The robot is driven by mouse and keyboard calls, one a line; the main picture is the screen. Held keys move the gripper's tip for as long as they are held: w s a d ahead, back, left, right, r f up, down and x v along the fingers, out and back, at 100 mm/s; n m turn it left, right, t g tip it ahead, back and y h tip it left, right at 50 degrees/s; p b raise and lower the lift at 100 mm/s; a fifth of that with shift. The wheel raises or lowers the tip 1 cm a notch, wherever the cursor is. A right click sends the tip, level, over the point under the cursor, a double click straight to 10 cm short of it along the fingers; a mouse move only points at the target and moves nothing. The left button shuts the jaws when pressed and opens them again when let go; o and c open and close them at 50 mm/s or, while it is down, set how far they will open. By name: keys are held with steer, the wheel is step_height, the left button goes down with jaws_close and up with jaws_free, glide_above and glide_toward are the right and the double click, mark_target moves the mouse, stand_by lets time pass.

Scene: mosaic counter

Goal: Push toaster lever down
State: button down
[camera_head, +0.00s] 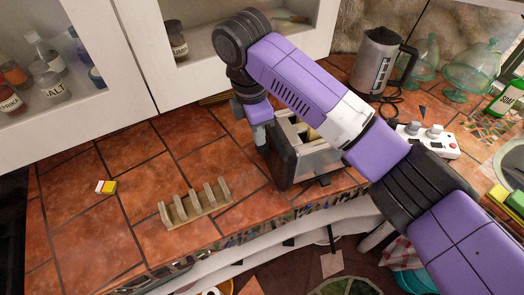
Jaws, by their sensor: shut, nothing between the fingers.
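The toaster (312,163) is a grey metal box with dark end panels near the counter's front edge. Something pale shows in its top opening. A small dark tab sticks out low on its front side; I cannot tell whether it is the lever. My purple arm reaches over the toaster from the right and hides its right and back parts. My gripper (262,138) points down at the toaster's left end, close to its dark end panel. The fingertips are small and partly hidden, and contact cannot be told.
A wooden rack (195,205) stands left of the toaster. A steel kettle (379,65), glass cloches (472,70) and a white device with knobs (428,139) stand right. White cabinets (160,50) are behind. The left tiles are mostly clear.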

mark_target(259, 148)
steer(key=shift+d+f+b, duration=0.1)
steer(key=shift+f+b, duration=0.25)
steer(key=shift+f, duration=0.45)
steer(key=shift+f+b, duration=0.7)
steer(key=shift+f, duration=1.8)
steer(key=shift+r, duration=0.1)
steer(key=a+p, duration=0.1)
steer(key=s+a+r+p, duration=0.1)
steer(key=shift+s+a, duration=0.1)
steer(key=shift+a, duration=0.25)
